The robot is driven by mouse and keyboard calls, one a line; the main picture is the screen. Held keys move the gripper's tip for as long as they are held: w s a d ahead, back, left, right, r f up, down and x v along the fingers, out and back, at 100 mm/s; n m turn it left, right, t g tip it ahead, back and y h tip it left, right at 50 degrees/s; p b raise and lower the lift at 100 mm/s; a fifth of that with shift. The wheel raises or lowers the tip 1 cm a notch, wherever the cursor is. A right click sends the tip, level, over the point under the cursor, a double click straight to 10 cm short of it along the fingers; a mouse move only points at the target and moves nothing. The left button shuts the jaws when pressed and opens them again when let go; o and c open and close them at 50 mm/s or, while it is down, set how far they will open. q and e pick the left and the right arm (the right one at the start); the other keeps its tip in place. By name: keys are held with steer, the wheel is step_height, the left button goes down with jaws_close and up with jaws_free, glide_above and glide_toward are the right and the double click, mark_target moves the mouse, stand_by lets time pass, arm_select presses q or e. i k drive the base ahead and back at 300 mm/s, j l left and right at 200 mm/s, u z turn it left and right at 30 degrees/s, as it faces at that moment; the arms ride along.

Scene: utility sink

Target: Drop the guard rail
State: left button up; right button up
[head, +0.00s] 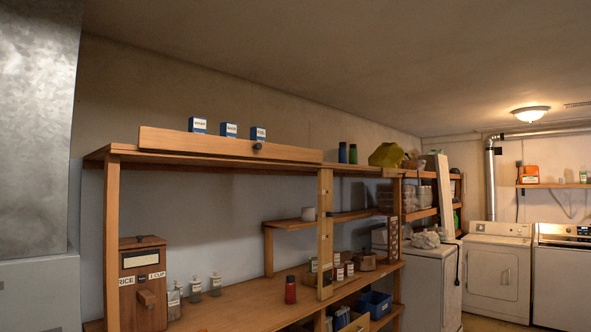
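The guard rail (200,143) is a long wooden board standing on edge along the front of the top shelf (135,157), at the left and middle of the head view. It is raised and hides the lower parts of the blue and white boxes behind it. A dark knob (257,146) sits on the rail near its right end. Neither of my grippers is in view.
Three blue and white boxes (229,129) stand behind the rail. Bottles (353,153) and a yellow-green item (386,155) share the top shelf. Below are a wooden rice dispenser (142,285), glass jars and a red bottle (290,289). White appliances (497,272) stand at right.

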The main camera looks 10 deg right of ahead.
mark_target(154, 139)
steer(key=i+l+z, duration=0.1)
steer(key=i+l, duration=0.15)
steer(key=i, duration=0.15)
steer(key=i+l+z, duration=0.1)
steer(key=i+l, duration=0.15)
steer(key=i, duration=0.2)
